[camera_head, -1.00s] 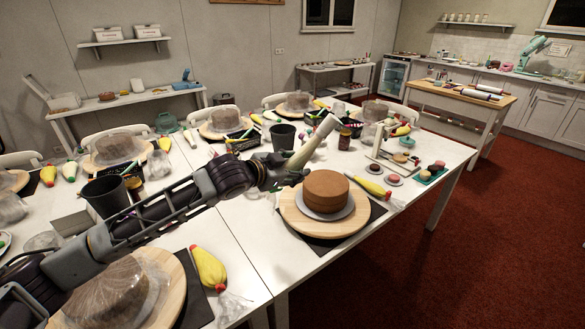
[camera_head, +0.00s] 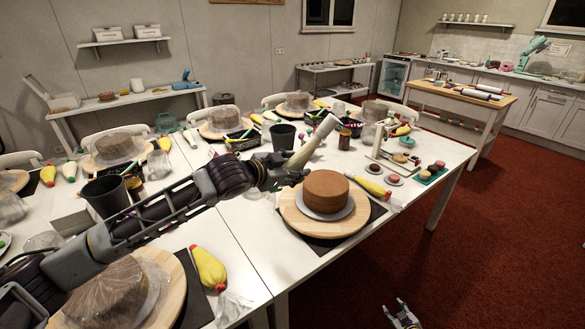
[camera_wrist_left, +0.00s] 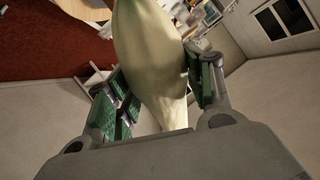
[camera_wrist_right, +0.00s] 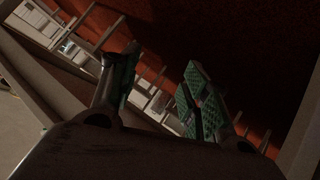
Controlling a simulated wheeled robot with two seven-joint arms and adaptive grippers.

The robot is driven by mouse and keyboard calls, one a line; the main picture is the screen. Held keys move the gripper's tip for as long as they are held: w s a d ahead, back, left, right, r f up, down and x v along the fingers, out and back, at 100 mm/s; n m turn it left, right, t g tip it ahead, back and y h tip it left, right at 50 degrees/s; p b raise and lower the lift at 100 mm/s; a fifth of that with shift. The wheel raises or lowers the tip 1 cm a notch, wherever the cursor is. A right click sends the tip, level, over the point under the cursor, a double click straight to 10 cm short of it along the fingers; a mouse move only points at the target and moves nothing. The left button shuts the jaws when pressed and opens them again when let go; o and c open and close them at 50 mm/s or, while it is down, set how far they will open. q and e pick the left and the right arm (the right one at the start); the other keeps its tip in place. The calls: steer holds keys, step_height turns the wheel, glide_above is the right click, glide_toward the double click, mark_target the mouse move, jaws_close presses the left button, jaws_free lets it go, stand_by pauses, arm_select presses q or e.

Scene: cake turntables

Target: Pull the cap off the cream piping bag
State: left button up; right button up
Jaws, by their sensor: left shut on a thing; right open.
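The cream piping bag (camera_head: 308,148) is pale cream and held up at a tilt, its narrow end pointing up and right. A pale greenish-white tip (camera_head: 329,121), apparently the cap, is at that end. My left gripper (camera_head: 286,174) is shut on the bag's lower part, above the table beside the brown cake (camera_head: 326,190). In the left wrist view the bag (camera_wrist_left: 150,60) lies between the green-padded fingers; its capped end is not clear there. My right gripper (camera_head: 404,317) is open and empty, low over the red floor at the bottom right, far from the bag. Its spread fingers show in the right wrist view (camera_wrist_right: 160,82).
The cake stands on a round wooden turntable (camera_head: 290,215) near the table's front edge. A dark cup (camera_head: 282,136), a brown jar (camera_head: 344,140) and a yellow piping bag (camera_head: 371,186) are near the held bag. The floor (camera_head: 480,240) right of the table is clear.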

steer(key=w+r+n+t+y, duration=0.1)
steer(key=w+r+n+t, duration=0.15)
steer(key=w+r, duration=0.9)
steer(key=w+a+r+n+t+y, duration=0.1)
steer(key=w+a+r+n+y, duration=0.2)
steer(key=r, duration=0.8)
steer(key=w+a+r+n+t+y, duration=0.1)
steer(key=w+a+r+n+y, duration=0.3)
steer(key=r, duration=0.8)
steer(key=w+r+n+t+y, duration=0.1)
steer(key=w+r+t+y, duration=0.1)
steer(key=w+r, duration=0.65)
steer(key=s+a+r+n+g+y, duration=0.25)
steer(key=a+r+n, duration=0.2)
steer(key=r, duration=0.35)
steer(key=s+a+r+n+g+y, duration=0.25)
steer(key=a+r+n, duration=0.2)
steer(key=r, duration=0.35)
steer(key=s+a+r+n+g+y, duration=0.1)
steer(key=a+r+n+g+y, duration=0.1)
steer(key=a+r+n+g, duration=0.45)
steer(key=s+a+r+n+g+h, duration=0.2)
steer(key=s+r+n+h, duration=0.4)
steer(key=s+r+h, duration=0.3)
steer(key=shift+s+a+r+n+g, duration=0.5)
steer(key=shift+s+r, duration=1.65)
steer(key=shift+r, duration=1.8)
steer(key=shift+a+f, duration=0.1)
